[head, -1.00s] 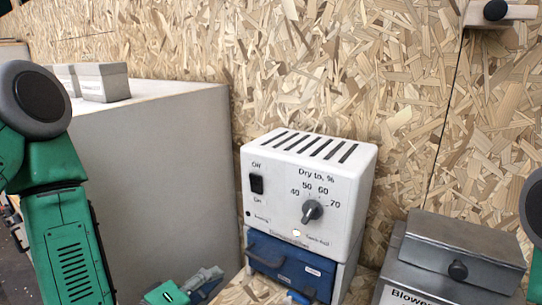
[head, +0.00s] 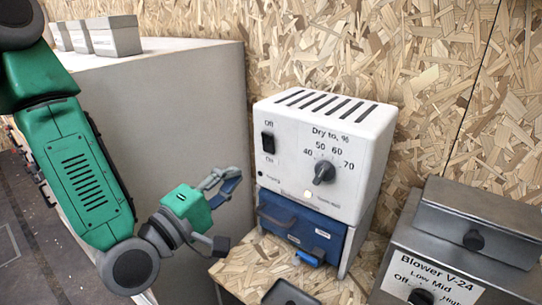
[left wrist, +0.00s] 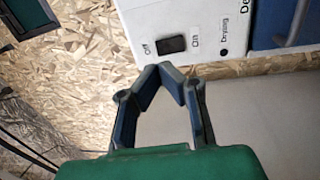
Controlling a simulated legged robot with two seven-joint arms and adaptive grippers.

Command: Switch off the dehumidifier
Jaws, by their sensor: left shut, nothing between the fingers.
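The dehumidifier is a white box (head: 345,130) with a slotted top, a dial (head: 324,172) and a black rocker switch (head: 268,143) marked Off above and On below. The rocker's tilt is too small to tell. My left gripper (head: 237,178) is shut and empty, left of and below the switch, apart from the panel. In the left wrist view its closed fingertips (left wrist: 162,68) lie just short of the switch (left wrist: 172,44), which shows unobstructed. My right gripper is not in view.
A blue drawer unit (head: 300,228) sits under the dehumidifier on a chipboard top (head: 235,275). A grey metal blower box (head: 455,250) stands at the right. A large grey block (head: 170,90) with small boxes (head: 115,37) on it stands at the left, behind my left arm.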

